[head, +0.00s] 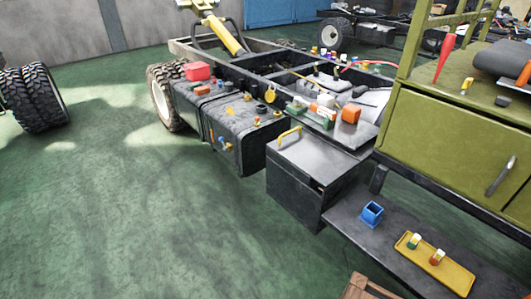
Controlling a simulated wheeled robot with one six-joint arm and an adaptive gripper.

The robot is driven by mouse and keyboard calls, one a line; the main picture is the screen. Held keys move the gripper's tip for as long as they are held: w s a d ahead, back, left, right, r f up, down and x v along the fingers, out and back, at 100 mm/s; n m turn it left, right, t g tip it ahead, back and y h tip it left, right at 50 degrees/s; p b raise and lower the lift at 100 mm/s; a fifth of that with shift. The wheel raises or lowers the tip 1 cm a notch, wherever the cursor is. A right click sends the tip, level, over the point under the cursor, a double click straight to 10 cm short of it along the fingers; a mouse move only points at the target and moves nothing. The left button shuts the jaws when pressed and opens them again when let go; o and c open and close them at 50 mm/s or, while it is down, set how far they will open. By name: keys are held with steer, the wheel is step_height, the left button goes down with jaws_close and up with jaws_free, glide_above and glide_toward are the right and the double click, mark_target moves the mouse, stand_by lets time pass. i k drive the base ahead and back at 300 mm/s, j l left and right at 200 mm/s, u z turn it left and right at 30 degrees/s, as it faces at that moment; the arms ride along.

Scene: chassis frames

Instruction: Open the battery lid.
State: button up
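The battery box (291,192) is a dark grey box at the side of the chassis, right of centre in the head view. Its flat grey lid (318,160) lies on top and looks closed. A yellow handle (290,135) stands at the lid's far left edge. A small dark notch or catch (317,184) shows at the lid's front edge. My gripper is not in view, and nothing is seen touching the lid or handle.
A dark tank (240,152) stands left of the box. Loose parts lie on a ledge (318,120) behind it. A low step (385,250) holds a blue cup (372,213) and a yellow tray (455,276). A green cabinet (450,145) rises right. Open floor (150,220) lies left.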

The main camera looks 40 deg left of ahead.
mark_target(306, 157)
steer(key=u, duration=1.15)
steer(key=i+u, duration=0.2)
steer(key=u, duration=0.15)
steer(key=i+l+u, duration=0.1)
steer(key=u, duration=0.2)
steer(key=i, duration=0.05)
